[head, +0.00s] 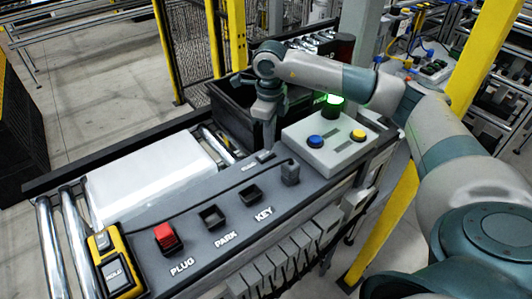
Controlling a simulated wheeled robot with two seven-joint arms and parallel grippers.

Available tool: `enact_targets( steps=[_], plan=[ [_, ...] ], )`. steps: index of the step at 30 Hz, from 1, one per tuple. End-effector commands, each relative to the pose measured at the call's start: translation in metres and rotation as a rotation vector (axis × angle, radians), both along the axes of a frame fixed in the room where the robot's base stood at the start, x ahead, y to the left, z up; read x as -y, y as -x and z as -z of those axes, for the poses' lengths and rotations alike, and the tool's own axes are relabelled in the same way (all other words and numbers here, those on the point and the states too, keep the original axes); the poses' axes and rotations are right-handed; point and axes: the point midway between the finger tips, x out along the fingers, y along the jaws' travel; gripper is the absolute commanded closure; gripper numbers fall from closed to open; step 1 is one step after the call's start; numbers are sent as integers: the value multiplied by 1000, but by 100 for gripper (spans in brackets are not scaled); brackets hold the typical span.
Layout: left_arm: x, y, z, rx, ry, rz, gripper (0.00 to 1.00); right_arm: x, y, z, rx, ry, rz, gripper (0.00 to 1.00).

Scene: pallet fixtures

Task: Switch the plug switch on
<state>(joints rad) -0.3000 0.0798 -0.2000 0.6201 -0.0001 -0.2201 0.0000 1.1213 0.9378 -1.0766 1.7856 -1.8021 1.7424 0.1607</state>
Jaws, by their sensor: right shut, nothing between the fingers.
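A red block (167,237), which looks like the plug switch, sits in the square seat above the printed word PLUG on the grey panel (225,262). Its on or off position cannot be told from here. My right gripper (268,143) points down beyond the far side of the panel, near the grey button box, well up and to the right of the red block. Its fingers are together and hold nothing. My left gripper is out of view.
Empty seats PARK (212,217) and KEY (250,195) lie right of the red block. The button box (318,150) has blue and yellow buttons and a lit green lamp (331,104). A yellow HOLD unit (115,265) stands left.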

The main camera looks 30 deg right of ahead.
Motion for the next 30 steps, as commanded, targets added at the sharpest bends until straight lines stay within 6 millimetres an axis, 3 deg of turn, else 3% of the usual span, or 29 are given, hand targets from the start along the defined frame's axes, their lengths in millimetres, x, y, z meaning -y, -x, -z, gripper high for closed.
enact_targets(
  steps=[30],
  plan=[
    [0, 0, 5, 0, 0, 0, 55, 0, 0, 6, 0, 0, 0, 100]
  ],
)
